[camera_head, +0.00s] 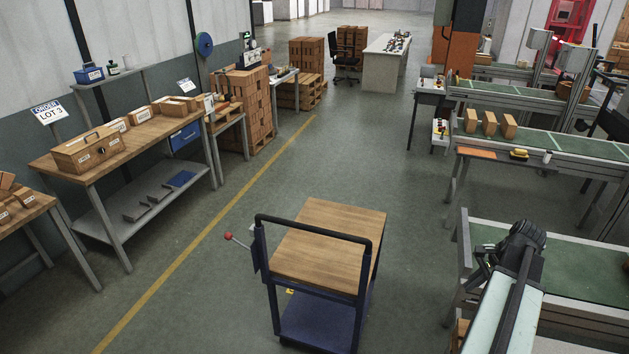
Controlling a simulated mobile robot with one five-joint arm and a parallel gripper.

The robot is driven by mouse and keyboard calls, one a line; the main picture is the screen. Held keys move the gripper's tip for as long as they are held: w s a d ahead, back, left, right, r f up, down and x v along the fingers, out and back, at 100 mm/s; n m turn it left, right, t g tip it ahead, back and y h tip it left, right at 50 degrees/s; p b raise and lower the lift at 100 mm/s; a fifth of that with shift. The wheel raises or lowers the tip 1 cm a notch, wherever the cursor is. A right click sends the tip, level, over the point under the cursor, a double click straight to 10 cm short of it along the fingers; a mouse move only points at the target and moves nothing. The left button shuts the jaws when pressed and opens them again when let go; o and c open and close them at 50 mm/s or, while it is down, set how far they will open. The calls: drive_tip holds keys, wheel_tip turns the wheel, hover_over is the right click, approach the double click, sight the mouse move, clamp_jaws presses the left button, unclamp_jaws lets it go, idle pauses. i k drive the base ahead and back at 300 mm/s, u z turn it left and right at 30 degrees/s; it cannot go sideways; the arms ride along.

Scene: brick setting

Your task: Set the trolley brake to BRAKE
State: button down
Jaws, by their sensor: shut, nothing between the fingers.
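The trolley (322,238) stands upright on the floor at the lower middle, with a wooden top, a dark blue frame and a push bar at its near end. A brake lever (240,244) with a red knob sticks out to the left from a dark plate on the trolley's near left post. A small yellow mark shows below the top; its text is too small to read, and so is any brake label. My arm reaches up at the lower right. My gripper (480,268) is dark, partly hidden by the arm, shut and empty, well to the right of the trolley and apart from the lever.
A workbench (98,158) with wooden boxes stands at the left. Green-topped conveyors (570,262) run along the right, close to my arm. A yellow line (200,243) crosses the floor left of the trolley. The floor around the trolley is clear.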

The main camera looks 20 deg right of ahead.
sight(228, 236)
drive_tip(key=i, duration=1.5)
drive_tip(key=u, duration=2)
